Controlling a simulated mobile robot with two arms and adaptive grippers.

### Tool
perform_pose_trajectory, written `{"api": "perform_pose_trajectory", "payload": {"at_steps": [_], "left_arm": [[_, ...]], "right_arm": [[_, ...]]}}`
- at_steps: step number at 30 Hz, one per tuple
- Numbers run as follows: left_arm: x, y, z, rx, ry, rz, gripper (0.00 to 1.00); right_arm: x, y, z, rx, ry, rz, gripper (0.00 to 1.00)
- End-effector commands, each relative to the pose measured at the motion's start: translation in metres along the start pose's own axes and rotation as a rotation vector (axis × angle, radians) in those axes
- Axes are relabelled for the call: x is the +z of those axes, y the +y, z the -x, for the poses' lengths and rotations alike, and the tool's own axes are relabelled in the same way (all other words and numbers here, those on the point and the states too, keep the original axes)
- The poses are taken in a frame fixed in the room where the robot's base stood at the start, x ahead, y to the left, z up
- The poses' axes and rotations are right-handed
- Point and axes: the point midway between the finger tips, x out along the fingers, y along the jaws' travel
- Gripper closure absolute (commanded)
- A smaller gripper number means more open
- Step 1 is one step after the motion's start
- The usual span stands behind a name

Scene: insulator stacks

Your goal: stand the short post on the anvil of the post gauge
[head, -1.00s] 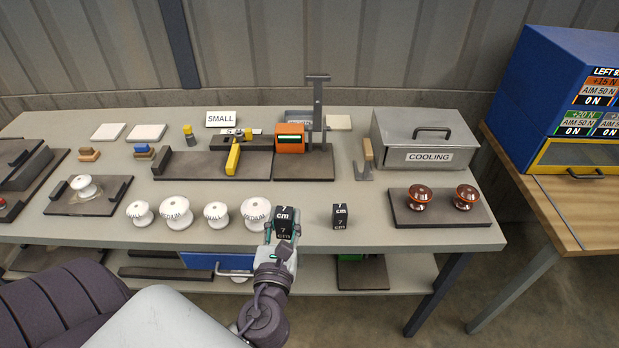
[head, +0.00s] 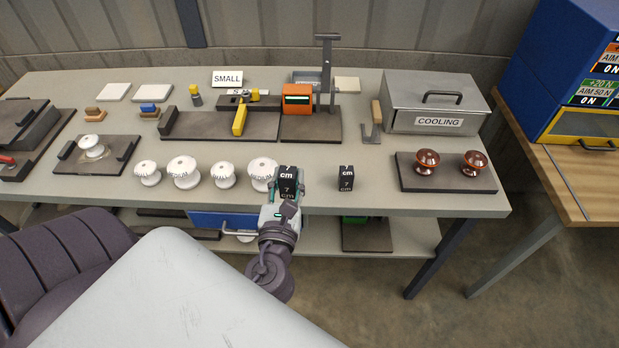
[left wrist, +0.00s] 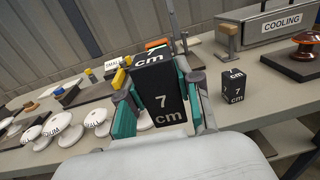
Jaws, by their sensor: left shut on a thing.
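My left gripper (head: 287,197) is shut on a black post (head: 288,182) marked "7 cm", near the table's front edge. The held post fills the middle of the left wrist view (left wrist: 159,95), upright to slightly tilted, between the green-sided fingers. Whether its foot touches the table is hidden. A second black post (head: 346,178), also marked "7 cm", stands on the table to its right and shows in the left wrist view (left wrist: 233,87). The post gauge (head: 297,99), with an orange display box and grey column, stands farther back on a dark base. My right gripper is not in view.
White insulators (head: 183,172) stand in a row left of the held post. Two brown insulators (head: 427,161) sit on a dark plate (head: 450,183) at right. Table is clear between posts and gauge.

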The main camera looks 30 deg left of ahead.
Motion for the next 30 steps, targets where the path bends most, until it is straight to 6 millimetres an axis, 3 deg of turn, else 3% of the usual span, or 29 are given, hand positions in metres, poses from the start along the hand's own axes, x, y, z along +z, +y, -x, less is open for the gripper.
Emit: {"api": "perform_pose_trajectory", "payload": {"at_steps": [5, 15, 21, 26, 30], "left_arm": [[-0.002, -0.002, -0.006, -0.002, -0.003, 0.000, 1.00], [-0.045, -0.018, -0.077, -0.002, -0.003, -0.002, 1.00], [-0.065, -0.024, -0.107, -0.002, -0.002, -0.001, 1.00], [-0.074, -0.026, -0.114, -0.003, 0.000, -0.002, 1.00], [-0.095, -0.026, -0.114, -0.004, 0.001, -0.004, 1.00]], "right_arm": [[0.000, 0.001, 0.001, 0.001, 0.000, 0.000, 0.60], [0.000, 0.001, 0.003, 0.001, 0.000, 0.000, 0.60], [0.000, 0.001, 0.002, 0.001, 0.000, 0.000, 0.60], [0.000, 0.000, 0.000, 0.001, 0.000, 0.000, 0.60], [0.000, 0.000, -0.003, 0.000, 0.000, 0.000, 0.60]]}}
